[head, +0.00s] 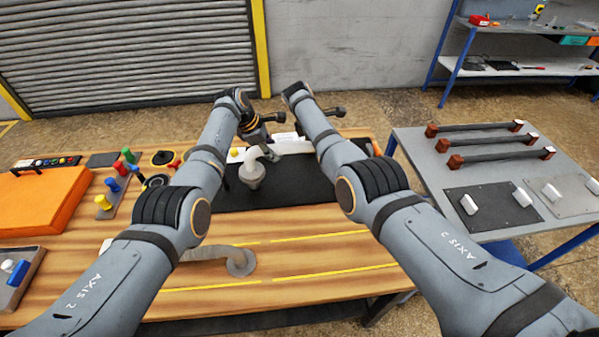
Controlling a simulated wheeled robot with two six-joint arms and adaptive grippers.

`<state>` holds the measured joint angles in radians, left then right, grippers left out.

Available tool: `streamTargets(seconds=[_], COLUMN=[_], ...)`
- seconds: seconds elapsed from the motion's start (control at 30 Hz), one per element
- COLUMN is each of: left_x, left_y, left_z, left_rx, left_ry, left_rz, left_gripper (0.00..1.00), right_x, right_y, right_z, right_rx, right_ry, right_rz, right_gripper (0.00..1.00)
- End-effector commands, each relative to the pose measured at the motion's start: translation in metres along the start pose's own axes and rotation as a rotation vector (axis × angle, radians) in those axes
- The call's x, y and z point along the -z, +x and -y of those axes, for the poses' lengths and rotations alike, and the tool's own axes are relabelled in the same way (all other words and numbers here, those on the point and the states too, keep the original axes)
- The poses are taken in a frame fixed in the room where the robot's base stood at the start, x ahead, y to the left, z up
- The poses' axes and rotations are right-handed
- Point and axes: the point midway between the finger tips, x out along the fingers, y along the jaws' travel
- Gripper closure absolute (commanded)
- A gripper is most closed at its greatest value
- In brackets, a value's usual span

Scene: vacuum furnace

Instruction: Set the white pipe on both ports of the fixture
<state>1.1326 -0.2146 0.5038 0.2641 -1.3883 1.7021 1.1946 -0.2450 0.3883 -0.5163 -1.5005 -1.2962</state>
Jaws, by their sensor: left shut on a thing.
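The fixture's ports cannot be made out clearly.
A grey bent pipe with a flange (240,262) is at the table's front, partly behind my left forearm. An orange case (42,203) and coloured-handled tools (115,185) are at left. A grey side table (415,148) holds dark bars and white pieces.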

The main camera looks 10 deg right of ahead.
Motion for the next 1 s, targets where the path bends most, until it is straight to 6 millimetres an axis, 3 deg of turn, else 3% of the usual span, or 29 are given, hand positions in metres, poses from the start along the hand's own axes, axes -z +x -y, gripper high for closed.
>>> streamTargets(seconds=[0.03, 0.2, 0.57, 0.7, 1.0], left_x=[0.001, 0.000, 0.000, 0.000, 0.000], left_y=[0.002, 0.001, -0.004, -0.022, -0.096], left_z=[0.000, 0.000, -0.001, 0.000, 0.000], left_rx=[-0.001, 0.000, -0.002, -0.003, -0.005], left_ry=[0.001, 0.000, 0.000, 0.001, 0.001], left_rz=[0.001, 0.000, 0.001, 0.001, 0.000], left_gripper=[0.65, 0.45, 0.45, 0.45, 0.45], right_x=[0.001, 0.000, 0.000, 0.000, 0.000], right_y=[0.002, 0.001, 0.001, 0.001, 0.001], right_z=[0.000, 0.000, 0.000, 0.000, 0.000], right_rx=[-0.001, 0.000, 0.000, 0.000, 0.000], right_ry=[0.000, 0.000, 0.000, 0.000, 0.000], right_rz=[0.000, 0.000, 0.000, 0.000, 0.000], right_gripper=[0.65, 0.45, 0.45, 0.45, 0.45])
